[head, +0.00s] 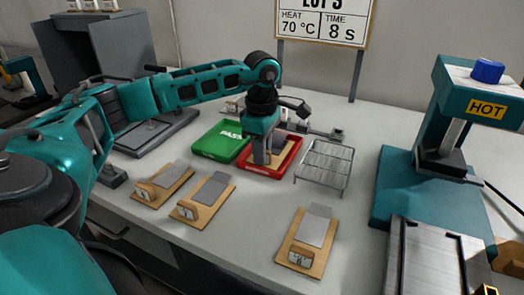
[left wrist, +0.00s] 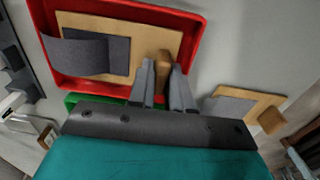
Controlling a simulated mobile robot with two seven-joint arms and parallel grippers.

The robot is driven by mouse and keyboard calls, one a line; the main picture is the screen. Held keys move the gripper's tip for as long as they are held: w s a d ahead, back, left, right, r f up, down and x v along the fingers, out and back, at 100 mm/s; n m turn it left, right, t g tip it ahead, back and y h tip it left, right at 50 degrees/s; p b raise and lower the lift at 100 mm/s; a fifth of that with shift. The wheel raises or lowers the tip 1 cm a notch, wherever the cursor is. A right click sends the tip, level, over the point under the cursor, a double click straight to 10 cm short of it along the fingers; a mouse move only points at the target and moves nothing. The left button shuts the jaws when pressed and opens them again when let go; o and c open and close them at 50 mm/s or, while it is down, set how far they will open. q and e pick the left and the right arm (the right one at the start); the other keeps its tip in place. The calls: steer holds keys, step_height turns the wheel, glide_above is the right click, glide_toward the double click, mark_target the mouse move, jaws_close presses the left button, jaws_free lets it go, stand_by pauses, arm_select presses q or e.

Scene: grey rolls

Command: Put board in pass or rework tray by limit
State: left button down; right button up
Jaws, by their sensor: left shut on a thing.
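My left gripper (head: 263,160) is shut on the wooden block (left wrist: 164,68) of a board (left wrist: 125,25) with a grey sheet and a raised grey flap. This board is in the red tray (left wrist: 199,40); I cannot tell whether it rests on the tray floor. In the head view the red tray (head: 251,167) stands right of the green tray (head: 210,147), marked PASS. My gripper hides much of the held board. Three other boards lie on the table: one at left (head: 172,173), one beside it (head: 217,184), one nearer the right (head: 313,230). My right gripper is not in view.
A wire rack (head: 325,163) stands right of the red tray. A teal press marked HOT (head: 400,190) fills the right side, with a metal plate (head: 425,262) in front. A sign (head: 322,24) reads heat 70 °C, time 8 s.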

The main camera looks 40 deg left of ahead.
arm_select(q)
steer(key=c, duration=1.3)
jaws_free()
step_height(320, 180, up, 12)
steer(key=shift+r+p, duration=0.1)
steer(key=shift+p, duration=1.15)
